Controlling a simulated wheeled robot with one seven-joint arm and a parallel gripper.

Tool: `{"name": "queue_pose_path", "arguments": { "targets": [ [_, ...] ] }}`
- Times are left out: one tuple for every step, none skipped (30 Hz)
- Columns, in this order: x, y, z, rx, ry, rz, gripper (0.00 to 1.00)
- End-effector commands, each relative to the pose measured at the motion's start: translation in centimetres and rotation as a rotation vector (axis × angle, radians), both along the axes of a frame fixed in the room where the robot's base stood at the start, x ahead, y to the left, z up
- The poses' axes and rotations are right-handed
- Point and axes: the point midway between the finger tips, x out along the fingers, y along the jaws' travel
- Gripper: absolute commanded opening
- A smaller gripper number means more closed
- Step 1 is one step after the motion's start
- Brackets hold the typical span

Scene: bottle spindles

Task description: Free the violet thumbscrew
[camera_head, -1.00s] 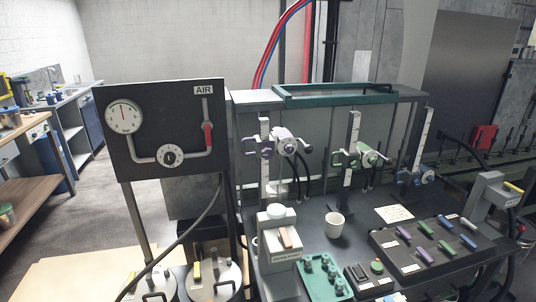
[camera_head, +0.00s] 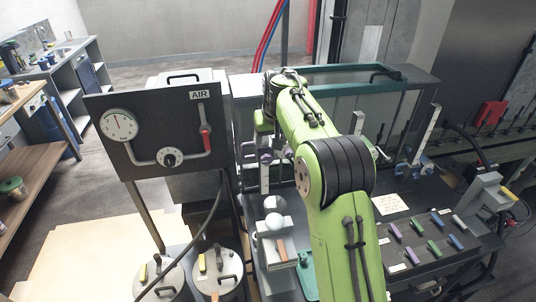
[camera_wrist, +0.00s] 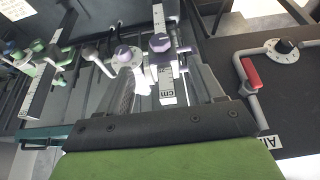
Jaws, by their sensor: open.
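The violet thumbscrew (camera_wrist: 160,42) is a faceted knob on a clamp on the white scale post (camera_wrist: 158,18), in the upper middle of the wrist view. In the head view, a violet knob (camera_head: 267,157) shows at the left post (camera_head: 264,178), partly hidden by my arm. My gripper (camera_wrist: 160,78) is open, its grey fingers reaching toward the clamp from below in the wrist view. It looks empty, and I cannot tell whether it touches anything. My arm hides most of it in the head view.
The black air panel (camera_head: 160,135) with gauge and red lever stands left of the post, its lever (camera_wrist: 251,72) close on the right in the wrist view. A green clamp (camera_wrist: 40,58) is on the neighbouring post. Coloured pegs (camera_head: 434,248) lie front right.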

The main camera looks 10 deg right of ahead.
Motion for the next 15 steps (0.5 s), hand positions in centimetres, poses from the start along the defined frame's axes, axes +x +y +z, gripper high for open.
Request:
{"name": "queue_pose_path", "arguments": {
  "targets": [
    [0.5,0.0,-1.6,0.0,0.006,-0.001,0.67],
    [0.8,0.0,-2.3,0.0,0.005,-0.001,0.67],
    [1.2,0.0,-3.3,0.0,0.006,-0.001,0.67],
    [1.5,-0.1,-3.9,0.0,0.005,-0.001,0.67],
    [1.7,-0.1,-4.7,0.0,0.006,-0.001,0.67],
    [2.2,-0.1,-5.5,0.0,0.005,-0.001,0.67],
    [2.4,-0.1,-6.3,0.0,0.006,-0.001,0.67],
    [2.7,-0.1,-6.9,-0.001,0.004,-0.001,0.67],
    [3.1,-0.1,-7.7,-0.001,0.004,-0.001,0.67],
    [3.4,-0.1,-8.3,-0.001,0.003,-0.001,0.67],
    [3.6,-0.1,-8.9,-0.001,0.004,-0.001,0.67],
    [3.9,-0.1,-9.5,-0.001,0.002,-0.001,0.67],
    [4.1,-0.1,-10.0,-0.001,0.002,-0.001,0.67],
    [4.3,-0.1,-10.3,-0.001,0.002,-0.001,0.67],
    [4.4,-0.1,-10.7,-0.001,0.001,-0.001,0.67]
  ]
}}
